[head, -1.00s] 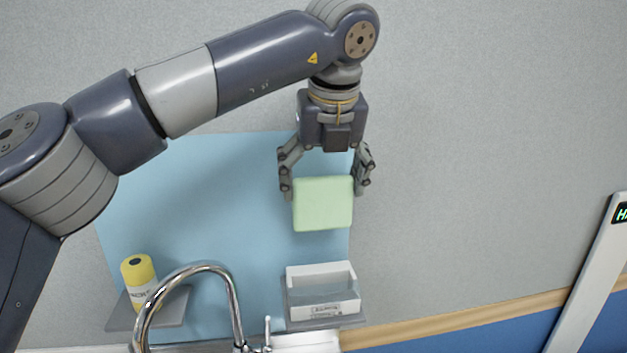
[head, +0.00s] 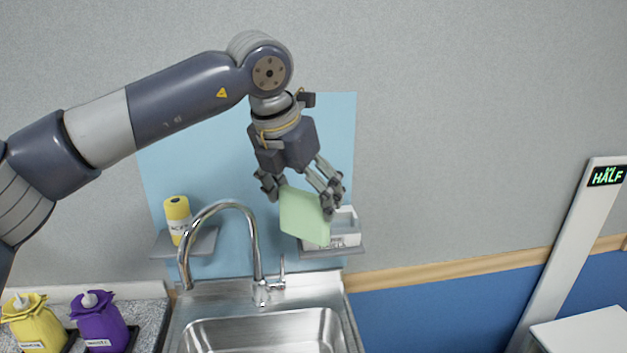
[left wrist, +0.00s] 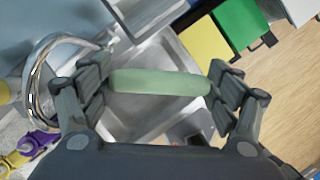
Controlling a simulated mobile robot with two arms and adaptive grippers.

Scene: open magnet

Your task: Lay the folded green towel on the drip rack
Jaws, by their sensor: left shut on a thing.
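The folded green towel (head: 304,216) is a pale green block held in my left gripper (head: 302,196). The left gripper is shut on it, one finger group at each side, and holds it tilted in the air in front of the wall shelf. The left wrist view shows the towel (left wrist: 160,83) edge-on between the fingers, with the sink basin below it. I cannot make out a drip rack for certain. My right gripper is not in view.
A tall chrome faucet (head: 184,262) rises left of the towel. A steel sink (head: 190,335) lies below. A white box (head: 346,238) stands on the right wall shelf (head: 335,253), partly behind the towel. Yellow (head: 36,328) and purple (head: 98,322) bottles stand lower left.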

